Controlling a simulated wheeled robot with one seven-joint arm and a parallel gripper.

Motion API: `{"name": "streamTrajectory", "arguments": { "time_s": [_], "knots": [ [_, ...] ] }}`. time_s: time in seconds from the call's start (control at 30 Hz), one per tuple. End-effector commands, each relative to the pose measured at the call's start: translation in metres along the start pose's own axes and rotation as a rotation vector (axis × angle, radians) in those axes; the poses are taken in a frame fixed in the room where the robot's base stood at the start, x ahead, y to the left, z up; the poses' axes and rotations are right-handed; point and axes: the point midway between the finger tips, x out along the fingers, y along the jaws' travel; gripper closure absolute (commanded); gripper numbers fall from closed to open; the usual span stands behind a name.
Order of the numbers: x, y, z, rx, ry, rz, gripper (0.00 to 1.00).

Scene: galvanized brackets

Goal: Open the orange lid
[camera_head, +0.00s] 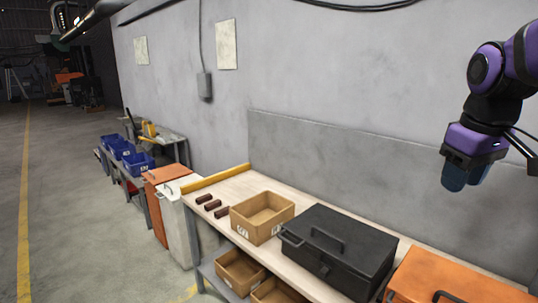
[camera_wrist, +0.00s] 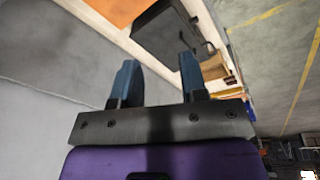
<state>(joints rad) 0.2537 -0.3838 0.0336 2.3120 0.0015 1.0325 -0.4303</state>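An orange lid (camera_head: 462,278) with a dark handle lies at the lower right of the head view, on the workbench. It looks closed, but the frame edge cuts it off. An orange patch of it shows at the top of the wrist view (camera_wrist: 115,10). My gripper (camera_head: 464,178) is raised in the air above the bench, near the wall and well apart from the lid. In the wrist view its two blue fingers (camera_wrist: 158,58) stand apart with nothing between them, so it is open and empty.
A black toolbox (camera_head: 340,248) stands left of the orange lid. A cardboard bin (camera_head: 262,215) and several small brown pieces (camera_head: 213,205) lie further left on the bench (camera_head: 232,187). A bin with an orange top (camera_head: 165,174) stands on the floor. The wall is behind the bench.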

Motion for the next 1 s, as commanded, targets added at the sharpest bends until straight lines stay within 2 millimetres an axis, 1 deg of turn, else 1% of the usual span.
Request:
{"name": "streamTrajectory", "arguments": {
  "time_s": [0.03, 0.1, 0.3, 0.4, 0.57, 0.67, 0.7, 0.73, 0.77, 1.0],
  "knots": [
    [-0.005, -0.012, 0.007, 0.013, 0.031, 0.008, 0.6],
    [-0.01, -0.025, 0.017, 0.044, 0.071, 0.014, 0.6],
    [-0.017, -0.058, 0.047, 0.132, 0.187, 0.011, 0.6],
    [-0.018, -0.069, 0.059, 0.168, 0.235, 0.0, 0.6],
    [-0.018, -0.079, 0.072, 0.208, 0.28, -0.017, 0.6],
    [-0.017, -0.082, 0.075, 0.219, 0.291, -0.022, 0.81],
    [-0.017, -0.082, 0.075, 0.221, 0.293, -0.022, 0.9],
    [-0.017, -0.082, 0.075, 0.221, 0.294, -0.023, 0.97],
    [-0.017, -0.082, 0.075, 0.222, 0.294, -0.023, 1.0],
    [-0.015, -0.082, 0.071, 0.204, 0.268, -0.022, 1.0]
  ]
}}
